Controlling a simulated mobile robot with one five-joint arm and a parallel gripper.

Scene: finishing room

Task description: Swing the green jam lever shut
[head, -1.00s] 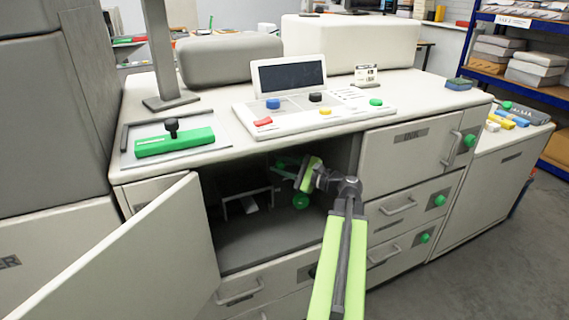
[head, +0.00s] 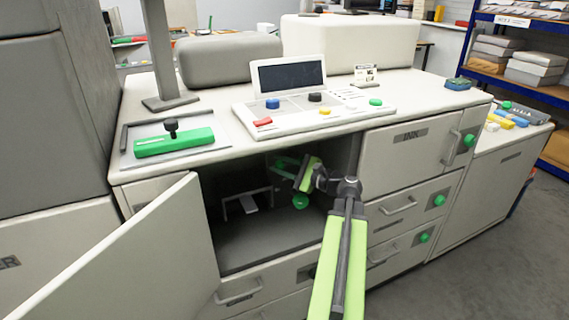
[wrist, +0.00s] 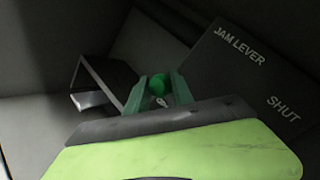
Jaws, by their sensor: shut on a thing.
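The green jam lever shows its round green knob (wrist: 157,85) between my fingers in the wrist view. The rest of the lever is hidden behind my gripper. My gripper (wrist: 159,92) is shut on the lever's knob. In the head view my gripper (head: 285,165) reaches into the open dark compartment under the counter, and the held knob cannot be made out clearly there. A dark panel (wrist: 245,85) beside the lever reads "JAM LEVER" and "SHUT", to the right of my fingers.
An open cabinet door (head: 135,255) swings out at the left of the compartment. A pale bracket (head: 248,205) stands inside, left of my gripper. A green round part (head: 300,201) shows below my gripper. Drawers (head: 395,205) are on the right, and the counter is above.

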